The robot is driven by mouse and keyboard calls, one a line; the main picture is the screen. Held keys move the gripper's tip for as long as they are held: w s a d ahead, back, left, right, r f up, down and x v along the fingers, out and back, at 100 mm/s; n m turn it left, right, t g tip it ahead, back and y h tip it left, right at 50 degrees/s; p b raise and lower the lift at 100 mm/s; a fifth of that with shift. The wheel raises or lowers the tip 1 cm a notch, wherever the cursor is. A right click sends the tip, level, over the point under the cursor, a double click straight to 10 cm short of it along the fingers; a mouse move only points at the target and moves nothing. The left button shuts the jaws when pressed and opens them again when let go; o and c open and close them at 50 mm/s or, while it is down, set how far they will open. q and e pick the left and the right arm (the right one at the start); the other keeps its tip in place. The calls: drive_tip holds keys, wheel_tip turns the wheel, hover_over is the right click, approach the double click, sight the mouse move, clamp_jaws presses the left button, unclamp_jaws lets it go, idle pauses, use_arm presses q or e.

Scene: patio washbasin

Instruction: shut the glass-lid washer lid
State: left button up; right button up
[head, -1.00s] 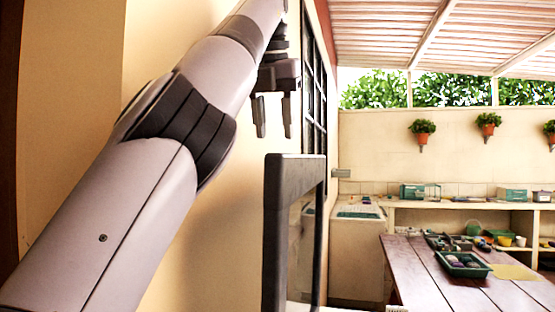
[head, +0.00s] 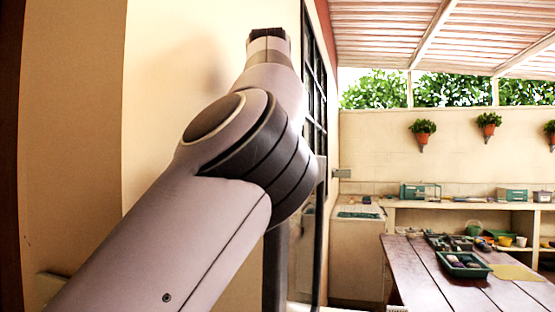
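The washer's glass lid (head: 275,272) stands raised, upright and seen nearly edge-on, in the lower middle of the head view. It has a dark frame around a glass pane. My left arm comes in from the lower left and crosses in front of the lid, covering its upper part. My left gripper is hidden behind the arm, so its fingers and any contact with the lid do not show. The washer's body is mostly below the picture. My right gripper is not in view.
A yellow wall (head: 165,110) with a dark-barred window (head: 315,100) stands close to my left arm. On the right is a wooden table (head: 422,275) with a green tray (head: 463,270). A washbasin (head: 358,240) and a shelf counter line the back wall.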

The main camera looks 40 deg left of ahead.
use_arm(q)
drive_tip(key=shift+f, duration=0.15)
clamp_jaws()
